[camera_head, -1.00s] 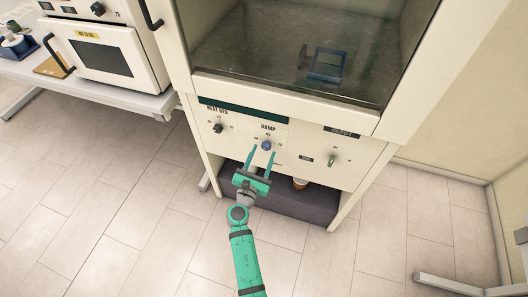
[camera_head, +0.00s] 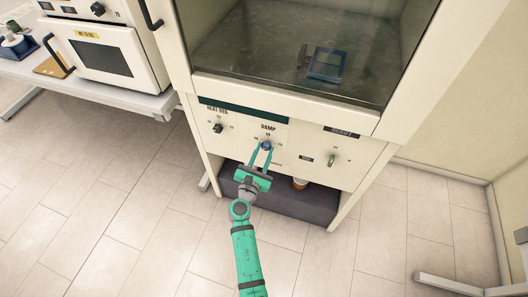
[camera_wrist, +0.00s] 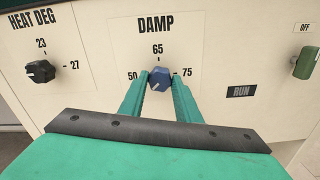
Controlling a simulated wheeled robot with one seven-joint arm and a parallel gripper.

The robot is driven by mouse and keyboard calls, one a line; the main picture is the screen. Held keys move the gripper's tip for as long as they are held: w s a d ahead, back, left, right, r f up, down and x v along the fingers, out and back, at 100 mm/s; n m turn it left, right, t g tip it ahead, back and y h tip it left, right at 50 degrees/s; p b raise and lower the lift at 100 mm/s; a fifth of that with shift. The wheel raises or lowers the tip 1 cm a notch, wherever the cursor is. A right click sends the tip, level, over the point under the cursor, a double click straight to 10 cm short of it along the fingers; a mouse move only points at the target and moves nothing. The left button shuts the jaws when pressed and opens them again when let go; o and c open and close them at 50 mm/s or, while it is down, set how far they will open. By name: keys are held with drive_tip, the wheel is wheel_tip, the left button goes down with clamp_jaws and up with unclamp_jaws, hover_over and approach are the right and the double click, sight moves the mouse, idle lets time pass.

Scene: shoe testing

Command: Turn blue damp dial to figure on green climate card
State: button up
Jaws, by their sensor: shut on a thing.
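The blue damp dial (camera_wrist: 161,79) sits on the cabinet's front panel, under the word DAMP, with the figures 50, 65 and 75 around it. It also shows in the head view (camera_head: 267,145). My green gripper (camera_wrist: 160,84) is shut on the dial, one finger on its left side and one on its right. The fingers also reach up to the dial in the head view (camera_head: 262,150). Which figure the dial points to is hard to tell. I cannot make out a green climate card in either view.
A black HEAT DEG dial (camera_wrist: 40,71) with 23 and 27 is on the left of the panel. A green switch (camera_wrist: 306,63) marked OFF and a RUN label (camera_wrist: 241,91) are on the right. A white oven (camera_head: 103,57) stands on the bench at left. The floor in front is clear.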

drive_tip(key=m, duration=0.8)
drive_tip(key=shift+m, duration=0.3)
drive_tip(key=m, duration=0.4)
drive_tip(key=shift+f, duration=0.1)
drive_tip(key=m, duration=0.4)
drive_tip(key=shift+m, duration=0.3)
drive_tip(key=shift+s, duration=0.1)
drive_tip(key=o, duration=1.1)
drive_tip(key=shift+c, duration=0.2)
